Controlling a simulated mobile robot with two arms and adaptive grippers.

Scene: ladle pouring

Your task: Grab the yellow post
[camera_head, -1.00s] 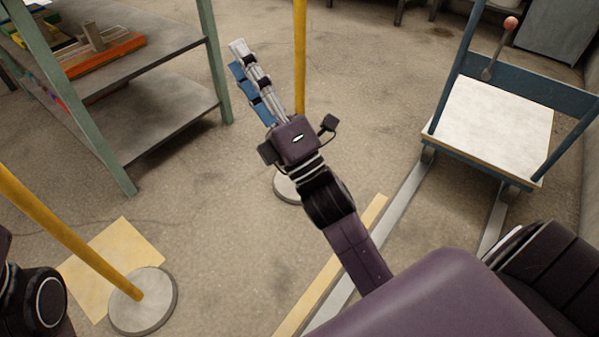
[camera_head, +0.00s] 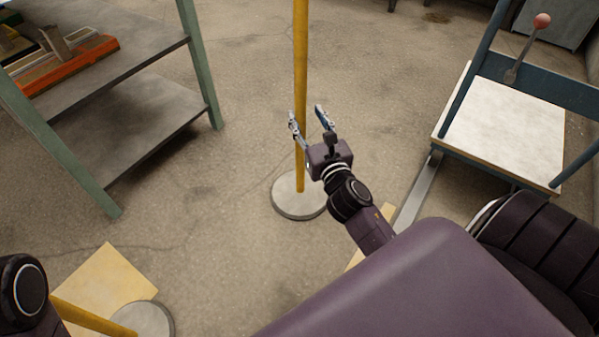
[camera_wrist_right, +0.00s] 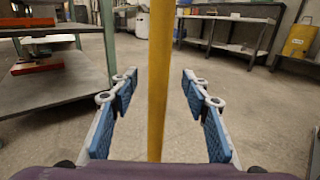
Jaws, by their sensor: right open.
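A yellow post (camera_head: 300,60) stands upright on a round grey base (camera_head: 298,197) in the middle of the head view. My right gripper (camera_head: 307,112) is open, with its fingers close to the post. In the right wrist view the same yellow post (camera_wrist_right: 159,70) runs vertically between the two blue-padded fingers of the gripper (camera_wrist_right: 160,100). There is a gap between the post and each finger. A second yellow post (camera_head: 90,318) with a round base (camera_head: 145,318) shows at the lower left. Part of my left arm shows at the left edge, but its gripper is out of view.
A green-framed shelf (camera_head: 150,115) with an orange item (camera_head: 70,68) stands at the left. A cart (camera_head: 510,110) with a white platform and a red-knobbed lever (camera_head: 541,21) stands at the right. The floor around the post is mostly clear.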

